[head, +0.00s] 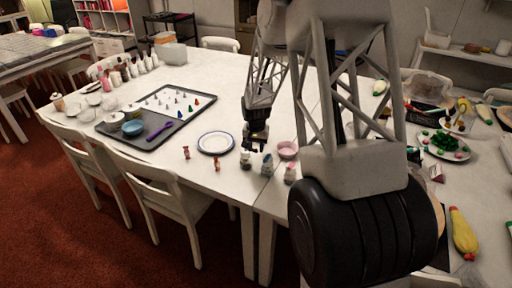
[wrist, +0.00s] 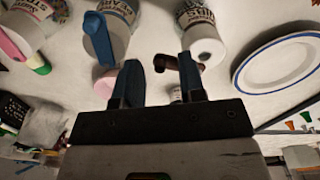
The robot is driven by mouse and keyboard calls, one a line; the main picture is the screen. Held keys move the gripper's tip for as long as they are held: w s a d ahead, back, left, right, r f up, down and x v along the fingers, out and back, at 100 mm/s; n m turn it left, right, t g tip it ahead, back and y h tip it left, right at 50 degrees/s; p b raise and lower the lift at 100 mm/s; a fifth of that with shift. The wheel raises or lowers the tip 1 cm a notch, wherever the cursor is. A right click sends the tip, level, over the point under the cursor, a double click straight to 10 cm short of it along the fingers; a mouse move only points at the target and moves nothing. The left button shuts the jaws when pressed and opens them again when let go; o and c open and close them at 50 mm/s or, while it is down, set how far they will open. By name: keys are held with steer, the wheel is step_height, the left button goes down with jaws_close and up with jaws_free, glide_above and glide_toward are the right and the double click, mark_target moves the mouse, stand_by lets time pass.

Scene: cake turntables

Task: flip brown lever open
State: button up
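A brown lever (wrist: 163,62) shows in the wrist view between and just beyond my fingertips. Its right end passes behind my right finger, and it lies beside a white labelled canister (wrist: 203,47). I cannot tell whether my fingers touch it. My gripper (wrist: 159,66) is open, with a clear gap between its two dark fingers. In the head view my gripper (head: 257,136) points down above the table, close over a small white canister (head: 245,160). The brown lever cannot be made out in the head view.
Another labelled canister with a blue lever (wrist: 98,38) stands left of my fingers. A white plate with a blue rim (head: 216,142) lies to the left, and a pink bowl (head: 287,149) to the right. Two small reddish figures (head: 186,152) stand near the table's front edge.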

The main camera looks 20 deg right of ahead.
jaws_close()
steer(key=shift+d, duration=0.1)
steer(key=shift+w+d+n, duration=0.2)
steer(key=shift+w+n, duration=0.05)
steer(key=shift+n, duration=0.6)
steer(key=shift+w+d+n, duration=0.2)
steer(key=shift+n, duration=0.65)
jaws_free()
steer(key=shift+r, duration=0.1)
